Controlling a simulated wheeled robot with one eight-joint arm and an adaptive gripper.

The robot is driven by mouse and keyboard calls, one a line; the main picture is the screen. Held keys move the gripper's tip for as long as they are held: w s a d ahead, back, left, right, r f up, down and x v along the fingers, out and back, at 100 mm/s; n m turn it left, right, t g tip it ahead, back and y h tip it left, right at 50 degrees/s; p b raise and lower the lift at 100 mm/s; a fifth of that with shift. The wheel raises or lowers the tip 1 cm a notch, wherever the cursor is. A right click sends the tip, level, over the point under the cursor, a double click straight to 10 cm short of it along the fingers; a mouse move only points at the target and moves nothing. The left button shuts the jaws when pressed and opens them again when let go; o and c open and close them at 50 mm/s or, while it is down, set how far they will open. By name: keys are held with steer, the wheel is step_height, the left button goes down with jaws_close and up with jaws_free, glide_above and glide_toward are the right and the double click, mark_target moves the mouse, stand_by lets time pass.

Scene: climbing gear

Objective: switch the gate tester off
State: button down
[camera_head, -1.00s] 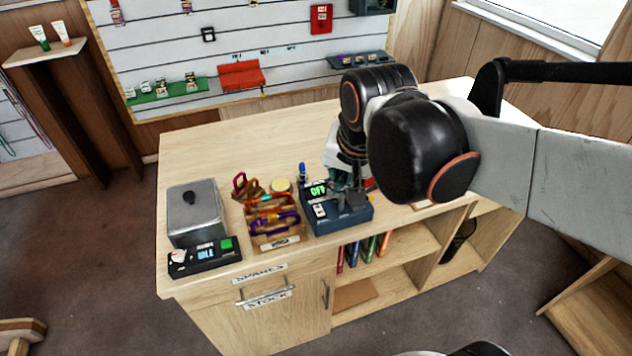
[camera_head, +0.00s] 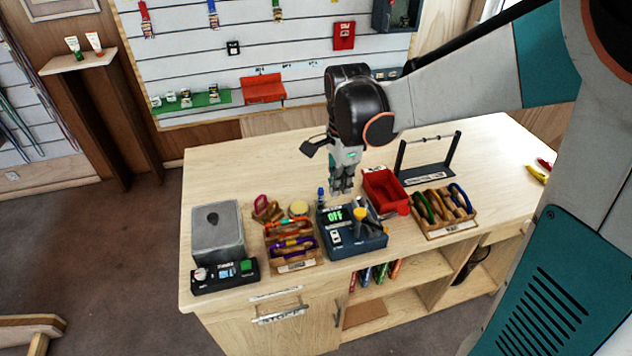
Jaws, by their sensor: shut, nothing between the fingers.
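A dark blue device (camera_head: 370,241), which looks like the gate tester, stands on the wooden counter near its front edge. Its small screen (camera_head: 334,215) reads OFF in green. White switches (camera_head: 336,238) sit on its face below the screen, and a yellow-topped part (camera_head: 360,214) stands on its right side. A blue-tipped upright (camera_head: 321,196) shows at its back left. My gripper (camera_head: 342,190) points down above and behind the device, apart from it, shut and empty.
Left of the device are a crate of carabiners (camera_head: 294,266) and a grey box (camera_head: 217,232) with a black control panel (camera_head: 224,276). To its right are a red bin (camera_head: 385,188), a second carabiner crate (camera_head: 446,232) and a black rack (camera_head: 428,172). The counter's back left is clear.

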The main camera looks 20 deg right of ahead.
mark_target(337, 231)
stand_by(0.3)
step_height(337, 231, down, 14)
steer(key=b, duration=0.3)
stand_by(0.5)
steer(key=shift+f+b, duration=0.45)
steer(key=shift+b, duration=0.25)
steer(key=shift+r, duration=0.1)
steer(key=shift+s+r, duration=0.3)
steer(key=shift+s, duration=0.35)
